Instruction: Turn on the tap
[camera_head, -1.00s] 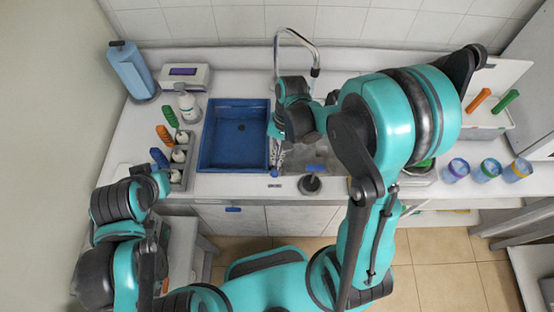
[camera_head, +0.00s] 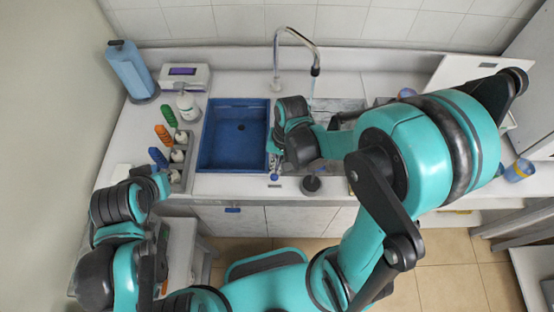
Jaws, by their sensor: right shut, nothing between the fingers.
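The tap (camera_head: 297,38) is a silver gooseneck at the back of the counter, with its dark spout tip (camera_head: 315,71) hanging over the sink (camera_head: 340,106). A faint pale streak runs down below the spout and looks like water, but it is thin. The tap's base (camera_head: 276,85) shows behind my right wrist. My right gripper (camera_head: 274,162) is shut and empty, in front of the tap, near the right edge of the blue basin. My wrist and forearm hide much of the sink. My left gripper is low at the left, with its fingers not clearly visible.
The blue basin (camera_head: 207,157) is left of the sink. A rack with colored tools (camera_head: 163,135), a white bottle (camera_head: 187,106), a device (camera_head: 185,76) and a blue paper roll (camera_head: 130,70) stand further left. A dark round object (camera_head: 311,184) sits on the counter's front edge. A cup (camera_head: 519,170) stands at the right.

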